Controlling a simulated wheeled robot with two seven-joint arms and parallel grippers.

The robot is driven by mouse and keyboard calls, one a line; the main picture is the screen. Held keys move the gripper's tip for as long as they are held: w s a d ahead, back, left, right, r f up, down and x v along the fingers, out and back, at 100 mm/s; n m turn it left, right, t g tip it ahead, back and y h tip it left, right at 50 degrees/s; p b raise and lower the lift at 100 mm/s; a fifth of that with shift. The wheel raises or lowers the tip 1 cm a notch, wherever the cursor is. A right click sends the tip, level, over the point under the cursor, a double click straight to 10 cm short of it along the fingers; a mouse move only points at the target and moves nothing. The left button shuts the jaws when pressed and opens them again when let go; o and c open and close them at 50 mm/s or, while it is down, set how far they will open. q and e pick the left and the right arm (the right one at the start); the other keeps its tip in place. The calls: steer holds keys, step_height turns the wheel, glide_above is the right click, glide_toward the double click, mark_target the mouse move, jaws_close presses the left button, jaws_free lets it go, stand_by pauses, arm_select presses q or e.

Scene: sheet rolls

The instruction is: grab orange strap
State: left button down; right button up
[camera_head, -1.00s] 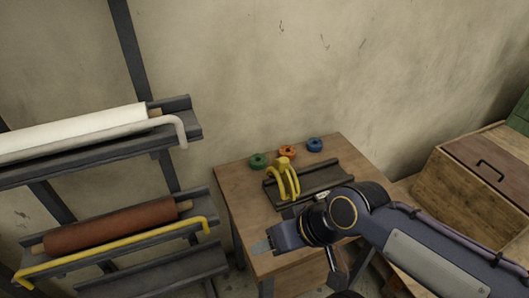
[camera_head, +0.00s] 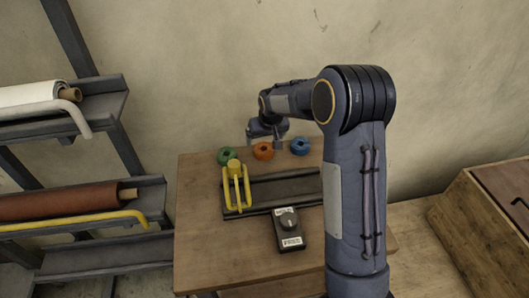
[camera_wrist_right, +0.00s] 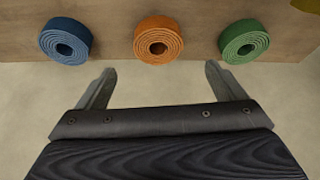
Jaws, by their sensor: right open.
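The orange strap (camera_head: 263,150) is a rolled coil near the far edge of the wooden table, between a green coil (camera_head: 227,156) and a blue coil (camera_head: 300,146). My right gripper (camera_head: 265,142) is open beside it, at the table's far edge. In the right wrist view the orange strap (camera_wrist_right: 160,38) lies ahead of and between the two open fingers (camera_wrist_right: 157,80), with nothing held. The blue coil (camera_wrist_right: 65,41) is left there and the green coil (camera_wrist_right: 244,42) right. My left gripper is not in view.
The wooden table (camera_head: 200,230) carries a dark tray (camera_head: 285,190), a yellow clamp-like handle (camera_head: 235,187) and a black device with a knob (camera_head: 289,230). A rack with white and brown rolls (camera_head: 60,204) stands left; wooden drawers (camera_head: 470,225) stand right.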

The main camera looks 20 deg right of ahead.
mark_target(264, 147)
steer(key=x, duration=0.4)
steer(key=p+x, duration=0.1)
steer(key=x, duration=0.2)
steer(key=shift+s+d+f, duration=0.1)
steer(key=shift+s+f, duration=0.1)
steer(key=c, duration=1.1)
